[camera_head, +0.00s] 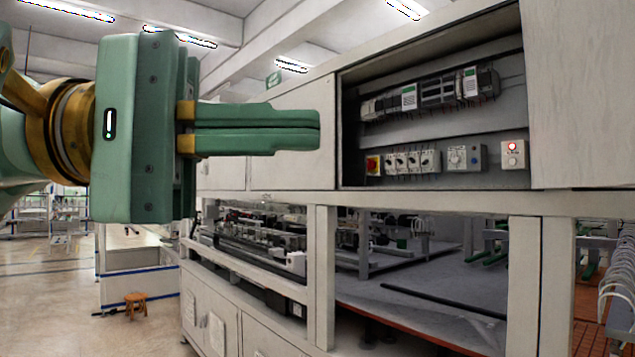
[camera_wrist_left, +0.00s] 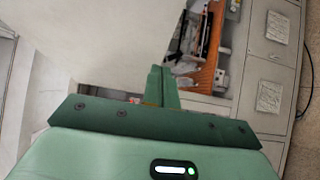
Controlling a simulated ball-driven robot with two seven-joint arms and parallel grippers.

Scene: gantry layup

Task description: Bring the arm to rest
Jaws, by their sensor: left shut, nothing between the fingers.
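My left gripper (camera_head: 318,128) is green with brass-coloured finger mounts and comes in from the left in the head view. Its two fingers lie together, shut, with nothing between them, and point to the right. They show in front of the pale machine housing (camera_head: 270,172), left of the open control cabinet (camera_head: 430,135). In the left wrist view the shut fingers (camera_wrist_left: 160,68) point up the picture, past a pale panel. My right gripper is in neither view.
The cabinet holds breakers, switches and a box with a lit red button (camera_head: 513,147). Below are white frame posts (camera_head: 325,270) and dark machinery. A small wooden stool (camera_head: 136,304) stands on the floor at left, where there is open floor.

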